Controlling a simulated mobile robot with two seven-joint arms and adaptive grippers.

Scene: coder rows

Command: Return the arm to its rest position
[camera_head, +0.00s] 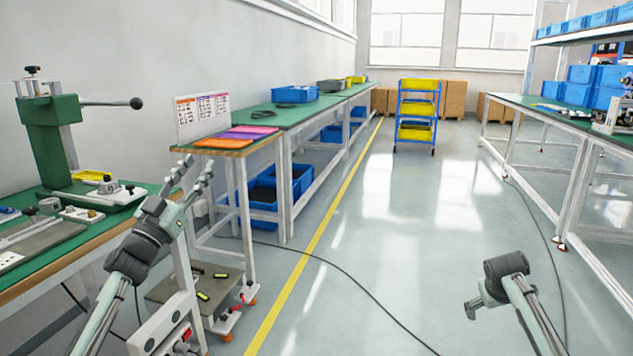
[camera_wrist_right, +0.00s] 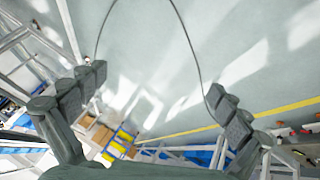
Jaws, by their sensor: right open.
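My left arm comes in from the lower left of the head view. Its gripper (camera_head: 197,168) points up and away, in front of the small stand beside the left bench; its two fingers look apart, with nothing seen between them. My right arm shows at the lower right of the head view, over the open floor. Its gripper (camera_head: 474,308) is partly hidden behind the wrist there. In the right wrist view the right gripper (camera_wrist_right: 152,85) has its fingers wide apart, with only floor between them.
A green-topped bench (camera_head: 80,220) with a green press (camera_head: 52,140) stands at left. A blue cart (camera_head: 402,115) with yellow bins is far ahead. A shelved bench (camera_head: 560,118) stands at right.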

